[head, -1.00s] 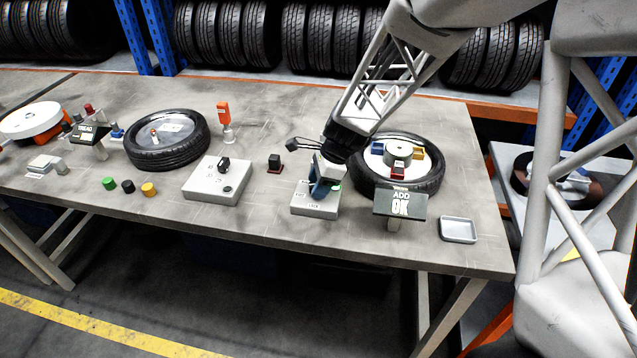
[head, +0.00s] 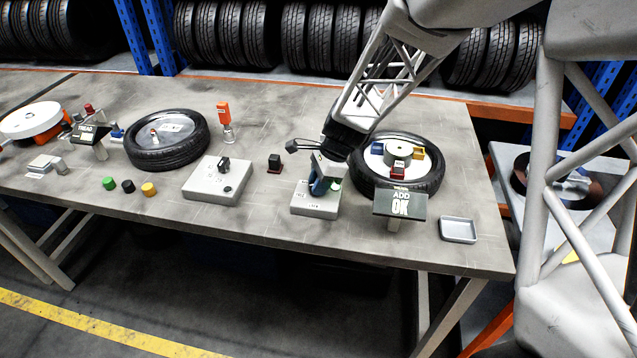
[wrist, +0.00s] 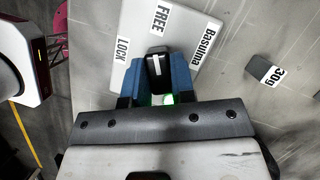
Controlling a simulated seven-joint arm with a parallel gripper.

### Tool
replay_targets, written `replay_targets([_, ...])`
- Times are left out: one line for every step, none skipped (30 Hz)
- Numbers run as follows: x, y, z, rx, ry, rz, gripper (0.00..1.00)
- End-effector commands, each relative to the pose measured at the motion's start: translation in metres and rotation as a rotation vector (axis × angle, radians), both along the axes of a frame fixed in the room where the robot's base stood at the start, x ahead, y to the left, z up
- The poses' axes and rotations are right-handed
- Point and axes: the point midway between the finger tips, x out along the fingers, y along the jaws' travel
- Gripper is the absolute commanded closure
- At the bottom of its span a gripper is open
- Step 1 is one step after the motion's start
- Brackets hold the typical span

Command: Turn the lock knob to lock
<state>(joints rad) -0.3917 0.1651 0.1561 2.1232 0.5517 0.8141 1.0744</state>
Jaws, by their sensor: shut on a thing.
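The lock box (head: 316,208) is a light grey box at the front of the table, with FREE and LOCK labels. It also shows in the wrist view (wrist: 188,55), with LOCK at left and FREE at the top. Its black knob (wrist: 154,68) with a white line stands between the two blue fingers of my gripper (wrist: 154,84), which is shut on it. The white line runs roughly up and down in the wrist view. In the head view my gripper (head: 318,187) hides the knob.
A tyre (head: 430,180) with coloured blocks stands close at right, behind a sign (head: 400,203). A small tray (head: 458,230) is at the right front. A second grey box (head: 216,182) is at left, and a small dark block (head: 274,163) stands behind.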

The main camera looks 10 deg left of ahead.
Motion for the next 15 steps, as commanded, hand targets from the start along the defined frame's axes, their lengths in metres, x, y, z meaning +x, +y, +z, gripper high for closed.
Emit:
replay_targets([0.0007, 0.0002, 0.0004, 0.000, 0.000, 0.030, 1.00])
replay_targets([0.0008, 0.0003, 0.0005, 0.000, 0.000, 0.051, 1.00])
replay_targets([0.0010, 0.0003, 0.0002, 0.000, -0.001, 0.081, 1.00])
replay_targets([0.0008, 0.0003, 0.0000, 0.000, 0.001, 0.103, 1.00])
replay_targets([0.0007, 0.0004, -0.0001, 0.000, 0.001, 0.128, 1.00])
replay_targets([0.0012, 0.0005, 0.0003, 0.000, 0.000, 0.162, 1.00])
replay_targets([0.0015, 0.0006, 0.0005, -0.001, -0.001, 0.188, 1.00])
replay_targets([0.0012, 0.0005, 0.0002, 0.000, 0.000, 0.216, 1.00])
replay_targets([0.0012, 0.0005, 0.0000, 0.000, 0.001, 0.251, 1.00])
replay_targets([0.0015, 0.0006, 0.0003, -0.001, -0.001, 0.280, 1.00])
replay_targets([0.0017, 0.0008, 0.0006, 0.000, 0.000, 0.309, 1.00])
replay_targets([0.0017, 0.0009, 0.0004, 0.000, 0.000, 0.346, 1.00])
replay_targets([0.0015, 0.0007, 0.0002, -0.001, 0.000, 0.376, 1.00])
replay_targets([0.0015, 0.0009, 0.0003, 0.000, 0.000, 0.405, 1.00])
replay_targets([0.0021, 0.0012, 0.0007, 0.000, -0.001, 0.442, 1.00])
